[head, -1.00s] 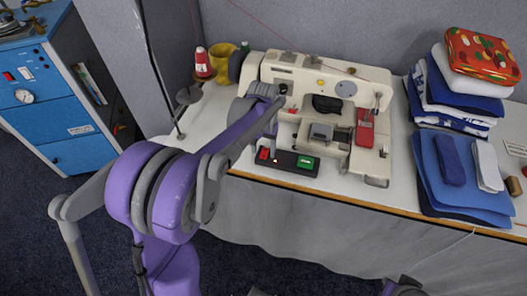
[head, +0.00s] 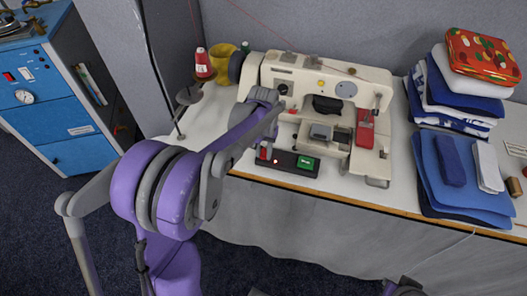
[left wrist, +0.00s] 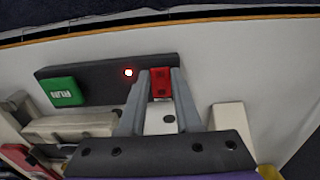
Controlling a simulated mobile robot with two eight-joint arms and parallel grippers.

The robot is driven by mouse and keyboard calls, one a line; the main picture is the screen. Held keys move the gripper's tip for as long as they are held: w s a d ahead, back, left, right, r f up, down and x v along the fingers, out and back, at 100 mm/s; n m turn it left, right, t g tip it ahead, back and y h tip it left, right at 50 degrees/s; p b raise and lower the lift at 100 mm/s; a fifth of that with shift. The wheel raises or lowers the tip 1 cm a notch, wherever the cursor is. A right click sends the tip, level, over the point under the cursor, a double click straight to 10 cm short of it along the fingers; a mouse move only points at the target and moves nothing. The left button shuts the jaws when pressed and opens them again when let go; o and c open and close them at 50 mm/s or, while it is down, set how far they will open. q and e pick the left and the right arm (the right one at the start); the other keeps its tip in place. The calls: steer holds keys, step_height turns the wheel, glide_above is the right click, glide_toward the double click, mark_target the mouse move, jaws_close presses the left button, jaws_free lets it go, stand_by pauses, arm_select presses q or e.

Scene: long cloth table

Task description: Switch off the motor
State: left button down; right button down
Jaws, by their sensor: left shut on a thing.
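The motor's switch box is a dark bar (head: 287,170) on the table's front edge, below the cream sewing machine (head: 325,85). In the left wrist view it has a green RUN button (left wrist: 62,92), a glowing red lamp (left wrist: 129,72) and a red button (left wrist: 160,82). My left gripper (left wrist: 160,78) has one finger on each side of the red button and is shut on it. In the head view my left gripper (head: 270,152) reaches down over the box's left end and partly hides the red button. My right gripper cannot be made out.
Folded blue cloths (head: 460,185) and a stack with a patterned red piece (head: 482,62) stand on the right. A red thread cone (head: 204,63) and a yellow cup (head: 222,57) stand left of the machine. A blue cabinet (head: 55,110) is at the far left.

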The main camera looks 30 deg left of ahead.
arm_select(q)
steer(key=shift+w+a+r+g+h+b, duration=0.1)
steer(key=shift+w+g+h+b, duration=0.1)
steer(key=shift+g, duration=0.55)
steer(key=shift+w+r+g+h+b, duration=0.1)
steer(key=shift+w+g+b, duration=0.1)
steer(key=shift+g, duration=0.55)
steer(key=c, duration=0.6)
jaws_free()
steer(key=v, duration=1)
steer(key=shift+r+p, duration=0.35)
steer(key=shift+p, duration=0.05)
